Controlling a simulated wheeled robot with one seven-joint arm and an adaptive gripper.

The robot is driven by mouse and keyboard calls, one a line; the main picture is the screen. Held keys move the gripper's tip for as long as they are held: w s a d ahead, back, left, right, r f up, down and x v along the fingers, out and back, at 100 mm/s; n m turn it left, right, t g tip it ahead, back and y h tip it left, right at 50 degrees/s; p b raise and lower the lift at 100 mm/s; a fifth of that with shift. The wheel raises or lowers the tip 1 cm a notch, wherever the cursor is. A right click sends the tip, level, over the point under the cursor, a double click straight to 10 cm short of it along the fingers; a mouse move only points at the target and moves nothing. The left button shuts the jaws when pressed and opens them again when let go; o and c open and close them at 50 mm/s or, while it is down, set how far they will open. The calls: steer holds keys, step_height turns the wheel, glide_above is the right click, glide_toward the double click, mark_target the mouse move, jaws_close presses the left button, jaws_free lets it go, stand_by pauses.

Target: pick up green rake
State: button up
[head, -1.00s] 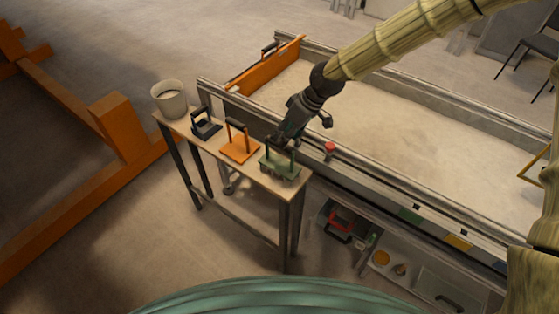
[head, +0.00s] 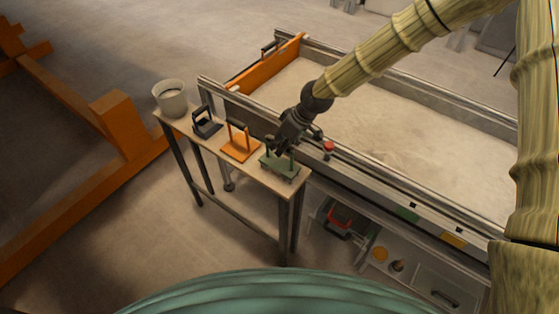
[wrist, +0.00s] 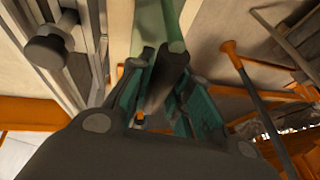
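The green rake (head: 279,168) stands on the right end of a narrow wooden table in the head view. My gripper (head: 282,149) is right above it and hides most of its handle. In the wrist view my gripper (wrist: 165,95) has its teal-padded fingers spread apart. A dark bar, which looks like the rake's handle, lies between them. A green part of the rake (wrist: 172,25) shows beyond the fingertips. I cannot tell whether the pads touch the handle.
An orange tool (head: 240,148) and a dark blue tool (head: 206,124) stand left of the rake, then a grey bucket (head: 170,98). The sandbed (head: 400,130) lies just behind the table, with a red button (head: 328,146) on its near rail.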

jaws_close()
steer(key=shift+r, duration=0.1)
steer(key=shift+w+r+b, duration=0.1)
steer(key=shift+r+b, duration=0.45)
step_height(320, 180, up, 2)
steer(key=shift+r+b, duration=0.1)
steer(key=shift+b, duration=0.55)
steer(key=s+d+b, duration=0.2)
steer(key=s+d, duration=0.1)
steer(key=s, duration=0.4)
steer(key=s+d+r+b, duration=0.1)
steer(key=s+d+b, duration=0.1)
steer(key=s, duration=0.6)
steer(key=shift+d+r+b, duration=0.3)
steer(key=shift+d+b, duration=0.05)
steer(key=shift+d, duration=0.35)
steer(key=shift+w, duration=0.1)
